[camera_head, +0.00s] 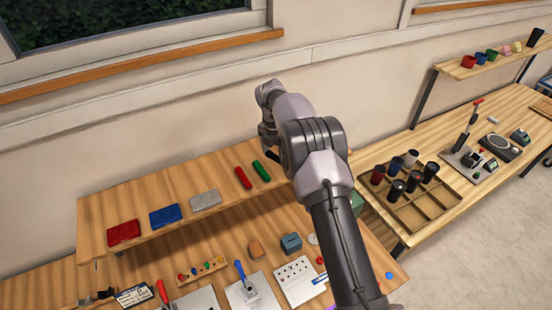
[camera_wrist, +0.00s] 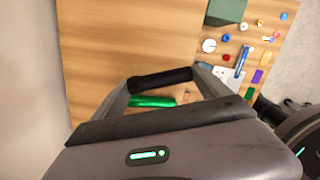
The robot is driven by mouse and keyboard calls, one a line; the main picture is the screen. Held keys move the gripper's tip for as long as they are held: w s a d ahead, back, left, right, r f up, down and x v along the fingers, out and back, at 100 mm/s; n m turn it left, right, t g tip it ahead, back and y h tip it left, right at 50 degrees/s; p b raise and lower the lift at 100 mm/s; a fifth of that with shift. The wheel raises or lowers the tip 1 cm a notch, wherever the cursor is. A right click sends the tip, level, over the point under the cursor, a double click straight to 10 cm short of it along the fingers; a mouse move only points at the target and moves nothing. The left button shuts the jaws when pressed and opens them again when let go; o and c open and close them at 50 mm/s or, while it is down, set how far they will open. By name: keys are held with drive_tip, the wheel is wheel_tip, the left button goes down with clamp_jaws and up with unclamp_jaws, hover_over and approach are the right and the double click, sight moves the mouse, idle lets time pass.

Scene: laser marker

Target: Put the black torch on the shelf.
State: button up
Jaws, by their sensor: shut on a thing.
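The black torch (camera_wrist: 160,79) lies across between the fingertips of my gripper (camera_wrist: 160,84) in the wrist view, and the gripper is shut on it. It is over the wooden shelf (camera_head: 140,203); I cannot tell whether it touches the board. A green torch (camera_head: 261,170) lies on the shelf close by and also shows in the wrist view (camera_wrist: 152,101), just beside the black one. A red torch (camera_head: 243,178) lies left of the green one. In the head view my arm hides most of the gripper and the right end of the shelf.
A workbench below holds small tools and a blue-handled tool (camera_head: 241,271). The wall stands close behind the shelf. A wooden compartment tray (camera_head: 405,212) is on the right bench.

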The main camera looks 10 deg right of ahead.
sight(277, 157)
drive_tip(key=f, duration=0.3)
drive_tip(key=shift+w+f, duration=0.2)
drive_tip(key=shift+f, duration=0.1)
drive_tip(key=shift+s, duration=0.1)
